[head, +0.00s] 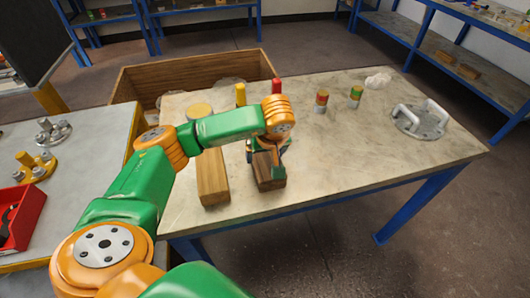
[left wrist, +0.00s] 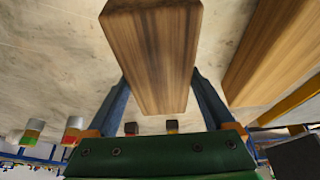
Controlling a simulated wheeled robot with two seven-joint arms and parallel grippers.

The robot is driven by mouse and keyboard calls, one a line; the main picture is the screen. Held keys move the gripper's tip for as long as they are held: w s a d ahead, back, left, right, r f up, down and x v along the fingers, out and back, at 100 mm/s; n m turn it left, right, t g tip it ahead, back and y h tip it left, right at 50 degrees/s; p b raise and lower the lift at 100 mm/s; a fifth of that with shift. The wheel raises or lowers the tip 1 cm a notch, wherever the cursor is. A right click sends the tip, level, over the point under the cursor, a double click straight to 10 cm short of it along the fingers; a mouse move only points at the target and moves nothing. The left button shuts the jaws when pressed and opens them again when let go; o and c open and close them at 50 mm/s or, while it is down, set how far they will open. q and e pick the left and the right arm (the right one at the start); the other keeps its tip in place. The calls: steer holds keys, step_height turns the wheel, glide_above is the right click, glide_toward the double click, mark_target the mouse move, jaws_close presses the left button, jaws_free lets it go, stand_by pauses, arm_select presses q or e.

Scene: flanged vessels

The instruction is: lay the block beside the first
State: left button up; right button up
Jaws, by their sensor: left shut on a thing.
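A brown wooden block (head: 268,172) is near the front edge of the table, under my left gripper (head: 266,150). The left wrist view shows this block (left wrist: 155,55) between the two blue fingers, and my left gripper (left wrist: 158,105) is shut on it. I cannot tell whether it touches the tabletop. The first block (head: 212,178), lighter wood, lies to its left, roughly parallel with a gap between them. It also shows at the right of the left wrist view (left wrist: 280,50). My arm hides part of the first block's far end. My right gripper is not in view.
The worktable (head: 370,160) has free room to the right of the blocks. A yellow cylinder (head: 240,94), a red cylinder (head: 276,87), two banded cylinders (head: 321,101) (head: 356,97) and a handled metal flange (head: 420,118) stand farther back. A wooden crate (head: 190,72) is behind.

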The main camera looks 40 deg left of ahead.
mark_target(265, 154)
arm_select(q)
steer(key=shift+f, duration=0.15)
steer(key=o, duration=1.4)
steer(key=shift+o, duration=0.2)
steer(key=shift+d+r, duration=0.1)
steer(key=shift+r, duration=0.3)
steer(key=v, duration=0.5)
steer(key=shift+r, duration=0.25)
steer(key=p+v, duration=0.2)
steer(key=v, duration=0.4)
steer(key=shift+p, duration=0.35)
